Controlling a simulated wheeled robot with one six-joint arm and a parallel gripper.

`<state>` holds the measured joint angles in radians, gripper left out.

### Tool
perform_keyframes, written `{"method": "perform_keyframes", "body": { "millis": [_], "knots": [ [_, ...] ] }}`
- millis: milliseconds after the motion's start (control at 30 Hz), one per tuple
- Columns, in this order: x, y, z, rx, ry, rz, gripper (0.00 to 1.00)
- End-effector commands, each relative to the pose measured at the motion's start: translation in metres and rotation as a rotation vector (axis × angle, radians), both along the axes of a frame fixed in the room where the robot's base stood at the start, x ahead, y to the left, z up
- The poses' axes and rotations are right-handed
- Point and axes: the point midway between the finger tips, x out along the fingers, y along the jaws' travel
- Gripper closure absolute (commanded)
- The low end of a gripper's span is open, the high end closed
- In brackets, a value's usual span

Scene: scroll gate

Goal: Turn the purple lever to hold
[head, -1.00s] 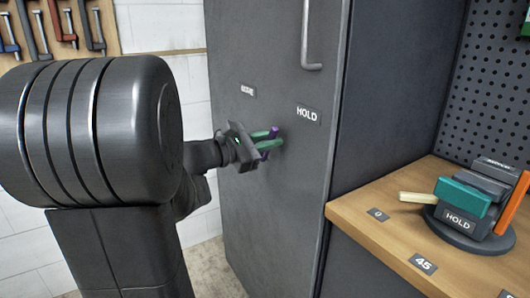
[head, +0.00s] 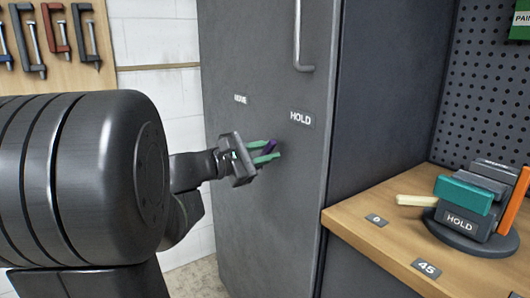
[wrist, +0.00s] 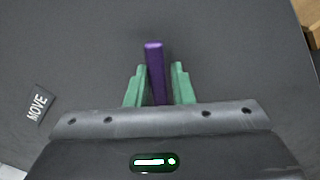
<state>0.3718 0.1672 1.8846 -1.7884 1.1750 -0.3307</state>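The purple lever (head: 269,147) sits on the grey cabinet door, below and between the MOVE label (head: 240,99) and the HOLD label (head: 300,118). My gripper (head: 265,152) is at the lever, with one green finger on each side of it. In the wrist view the lever (wrist: 155,72) stands between the two fingertips (wrist: 160,80), with a narrow gap at its right; contact at its left is unclear. The MOVE label (wrist: 37,104) shows at the left there. The HOLD label is not visible in the wrist view. The lever's base is partly hidden by the fingers.
A vertical door handle (head: 303,40) is above the HOLD label. A wooden bench (head: 370,250) stands at the right with a dark swivel device (head: 470,222), also marked HOLD. Clamps (head: 55,35) hang on the back wall at the left.

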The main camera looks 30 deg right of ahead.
Motion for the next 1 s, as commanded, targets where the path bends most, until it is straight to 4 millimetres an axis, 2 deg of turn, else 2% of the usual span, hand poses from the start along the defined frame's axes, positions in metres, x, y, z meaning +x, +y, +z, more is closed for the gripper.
{"method": "perform_keyframes", "body": {
  "millis": [33,67,467,1000],
  "knots": [
    [0.000,0.000,0.000,0.000,0.001,0.000,0.68],
    [0.000,0.000,0.000,0.000,0.001,0.000,0.64],
    [0.001,0.006,0.001,-0.001,0.002,0.004,0.64],
    [-0.005,0.084,0.001,-0.001,0.003,0.006,0.64]
  ]
}}
